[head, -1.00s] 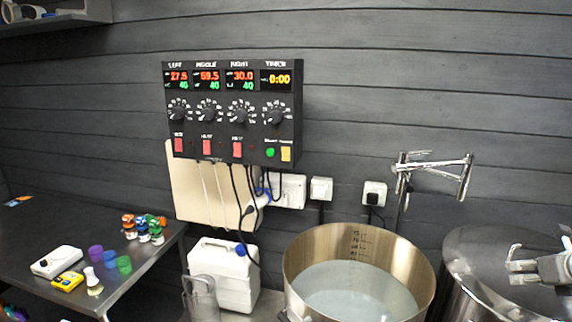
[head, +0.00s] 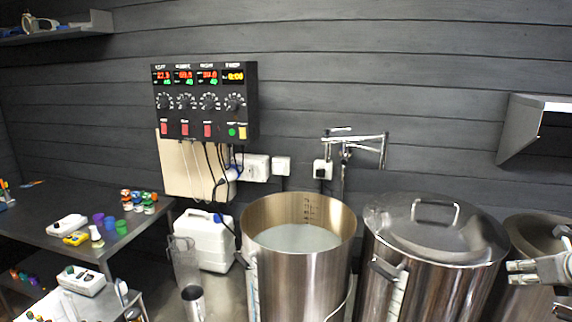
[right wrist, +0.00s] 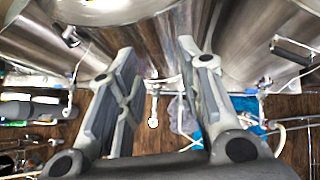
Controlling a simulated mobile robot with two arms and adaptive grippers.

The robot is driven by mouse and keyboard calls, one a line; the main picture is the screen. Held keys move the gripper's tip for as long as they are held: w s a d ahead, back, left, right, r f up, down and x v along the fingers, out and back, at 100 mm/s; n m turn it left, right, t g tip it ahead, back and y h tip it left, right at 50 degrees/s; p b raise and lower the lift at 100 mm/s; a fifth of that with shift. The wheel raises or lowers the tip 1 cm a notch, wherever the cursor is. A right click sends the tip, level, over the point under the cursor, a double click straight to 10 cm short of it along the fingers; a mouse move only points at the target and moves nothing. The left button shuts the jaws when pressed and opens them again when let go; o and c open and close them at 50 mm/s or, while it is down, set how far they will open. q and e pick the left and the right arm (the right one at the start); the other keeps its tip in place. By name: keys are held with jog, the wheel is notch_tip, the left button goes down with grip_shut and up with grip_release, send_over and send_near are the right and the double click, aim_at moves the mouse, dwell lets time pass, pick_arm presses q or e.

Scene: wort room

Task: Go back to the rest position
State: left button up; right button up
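My right gripper (head: 537,270) is at the right edge of the head view, in front of the rightmost kettle. In the right wrist view its two fingers (right wrist: 158,85) stand wide apart with nothing between them. Steel kettle walls (right wrist: 130,12) show beyond the fingertips, and the wood floor and hoses lie below. My left gripper is not in the head view.
An open kettle (head: 262,272) with liquid stands mid-view, beside a lidded kettle (head: 430,285) and another kettle (head: 530,232) at right. A control panel (head: 205,103) hangs on the wall. A white canister (head: 212,243) and dark side table (head: 45,215) are left.

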jog(key=w+a+f+m+t+y+b, duration=0.1)
jog(key=w+a+f+m+y+b, duration=0.35)
jog(key=a+f, duration=1.1)
jog(key=s+a+f+m+t+b, duration=0.15)
jog(key=f+m, duration=0.45)
jog(key=f, duration=0.6)
jog(key=a+f+m+b, duration=0.1)
jog(key=a+f+m, duration=0.3)
jog(key=f, duration=0.8)
jog(key=s+a+f+m+g+h+b, duration=0.3)
jog(key=s+f+m, duration=0.8)
jog(key=s+f, duration=1.15)
pick_arm(q)
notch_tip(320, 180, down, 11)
jog(key=shift+b, duration=0.4)
pick_arm(e)
jog(key=s+a+f+m+g, duration=0.2)
jog(key=s+a+f, duration=0.1)
jog(key=s, duration=0.7)
jog(key=s+a+f+m+g, duration=0.3)
jog(key=s+f, duration=0.3)
jog(key=s, duration=0.5)
jog(key=s+a+f+m+g+h, duration=0.1)
jog(key=s+f, duration=0.4)
jog(key=s, duration=0.5)
jog(key=shift+s+a+f+m+g, duration=0.15)
jog(key=shift+s+a+m+g, duration=0.05)
jog(key=shift+a+m+g, duration=0.65)
